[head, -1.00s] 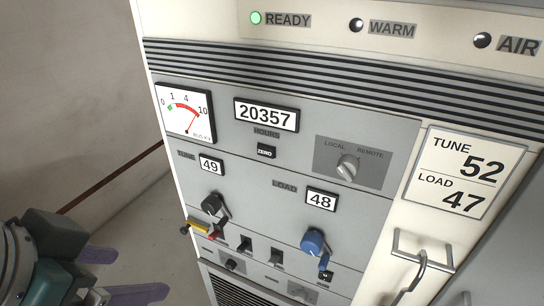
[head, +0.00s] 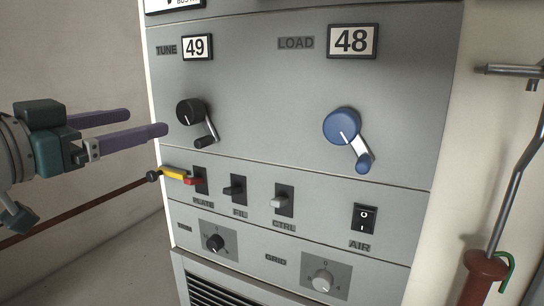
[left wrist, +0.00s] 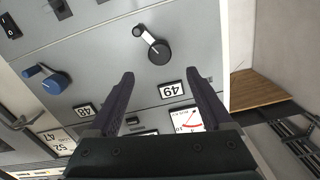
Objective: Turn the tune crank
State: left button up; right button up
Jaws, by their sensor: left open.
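The black tune crank (head: 190,112) is on the grey panel, its handle (head: 205,141) pointing down and slightly right. The tune counter (head: 197,46) above it reads 49. In the head view my left gripper (head: 140,126) is open and empty, left of the crank and apart from it. In the left wrist view the crank (left wrist: 158,52) appears upside down, beyond the open fingers (left wrist: 160,85) and between their lines. Contact with the panel is not seen. My right gripper is not in view.
The blue load crank (head: 342,127) is to the right, under a counter (head: 352,41) reading 48.

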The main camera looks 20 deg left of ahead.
aim_at(185, 112)
pick_arm(q)
jog(key=w, duration=1)
jog(key=shift+d, duration=0.4)
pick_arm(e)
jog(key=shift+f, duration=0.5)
